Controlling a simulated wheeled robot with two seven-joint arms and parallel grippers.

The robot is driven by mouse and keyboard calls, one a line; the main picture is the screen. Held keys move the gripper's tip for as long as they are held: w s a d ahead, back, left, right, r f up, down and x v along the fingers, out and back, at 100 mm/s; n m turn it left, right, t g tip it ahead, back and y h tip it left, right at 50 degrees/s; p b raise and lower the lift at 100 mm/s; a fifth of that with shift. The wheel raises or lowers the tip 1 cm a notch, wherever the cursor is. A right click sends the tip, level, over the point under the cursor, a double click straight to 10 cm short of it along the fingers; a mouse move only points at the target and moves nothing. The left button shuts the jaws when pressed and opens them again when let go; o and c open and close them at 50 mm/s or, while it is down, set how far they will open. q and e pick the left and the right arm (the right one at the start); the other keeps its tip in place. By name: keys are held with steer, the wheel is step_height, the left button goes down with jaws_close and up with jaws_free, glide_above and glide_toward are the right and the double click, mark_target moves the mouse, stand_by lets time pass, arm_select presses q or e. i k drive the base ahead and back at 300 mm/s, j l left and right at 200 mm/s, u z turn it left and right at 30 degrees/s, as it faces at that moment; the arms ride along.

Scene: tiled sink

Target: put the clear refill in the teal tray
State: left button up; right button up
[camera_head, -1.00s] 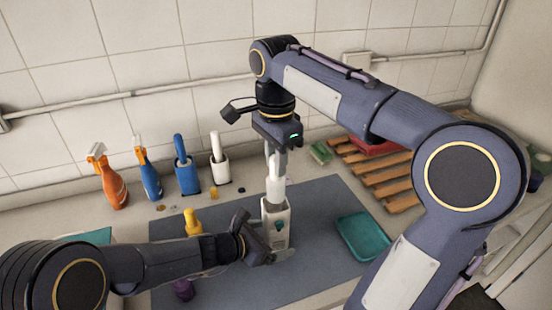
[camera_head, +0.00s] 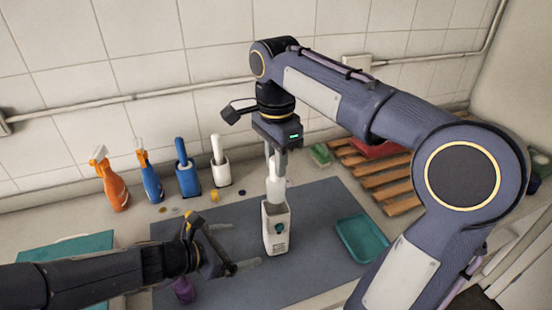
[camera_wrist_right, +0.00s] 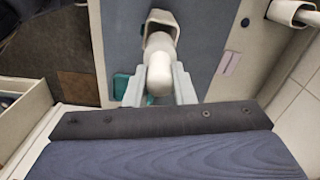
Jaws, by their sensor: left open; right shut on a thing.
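The clear refill (camera_head: 276,190), a pale whitish bottle, is upright at the open top of a white dispenser (camera_head: 277,232) on the grey mat. I cannot tell how far its lower end sits inside. My right gripper (camera_head: 276,165) is above the dispenser, shut on the refill's upper part. The right wrist view shows the refill (camera_wrist_right: 158,68) between the fingers, with the dispenser (camera_wrist_right: 163,20) beyond it. My left gripper (camera_head: 240,249) is open and empty, just left of the dispenser and apart from it. The teal tray (camera_head: 363,239) lies empty on the mat, right of the dispenser.
An orange spray bottle (camera_head: 113,187), a blue one (camera_head: 150,183) and two brush holders stand along the wall. A wooden slatted rack (camera_head: 384,180) is at the back right. A purple bottle (camera_head: 184,291) is near the left arm. Another teal surface (camera_head: 75,247) lies at left.

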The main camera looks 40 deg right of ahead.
mark_target(361, 239)
steer(key=k, duration=1)
